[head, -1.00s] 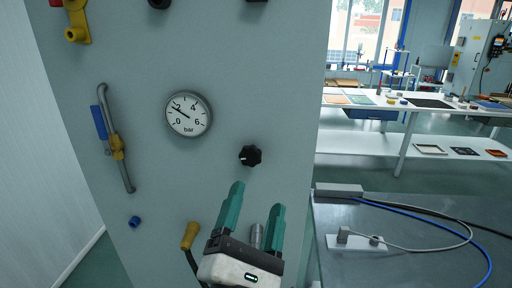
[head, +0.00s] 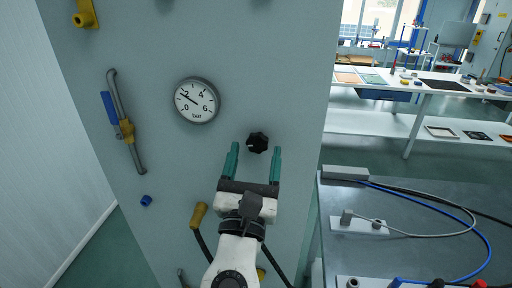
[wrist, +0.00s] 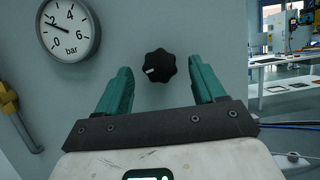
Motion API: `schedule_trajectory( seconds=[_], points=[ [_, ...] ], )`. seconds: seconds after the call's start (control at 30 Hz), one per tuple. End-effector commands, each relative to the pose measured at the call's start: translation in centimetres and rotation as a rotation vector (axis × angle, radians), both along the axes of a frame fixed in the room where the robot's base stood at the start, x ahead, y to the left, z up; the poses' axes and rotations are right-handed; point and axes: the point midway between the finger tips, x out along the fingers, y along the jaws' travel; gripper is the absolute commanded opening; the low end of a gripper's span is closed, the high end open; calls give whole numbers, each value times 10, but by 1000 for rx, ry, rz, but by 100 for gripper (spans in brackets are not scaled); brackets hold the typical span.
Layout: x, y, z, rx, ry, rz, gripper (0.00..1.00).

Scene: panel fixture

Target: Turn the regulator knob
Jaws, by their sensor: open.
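The regulator knob (head: 257,142) is a black, lobed knob with a white mark, on the grey panel (head: 270,70). It also shows in the wrist view (wrist: 160,66), where its white mark points left. My gripper (head: 254,160) has green fingers and is open and empty, just below the knob in the head view. In the wrist view the knob lies between the lines of the two fingertips (wrist: 162,80), beyond them; I see no contact. The round pressure gauge (head: 197,100), marked in bar, sits up and left of the knob; its needle points near 2.
A grey pipe with a yellow valve and blue handle (head: 126,130) is on the panel's left. A bench with cables (head: 410,190) stands at right. The panel around the knob is clear.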

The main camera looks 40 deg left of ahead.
Motion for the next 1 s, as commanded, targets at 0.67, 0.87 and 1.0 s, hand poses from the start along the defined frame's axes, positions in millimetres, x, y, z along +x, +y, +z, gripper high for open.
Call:
schedule_trajectory(
  seconds=[0.67, 0.87, 1.0],
  points=[
    [14, 9, 7, 1, 2, 2, 54],
    [14, 9, 7, 1, 2, 2, 34],
    [14, 9, 7, 1, 2, 2, 21]
  ],
)
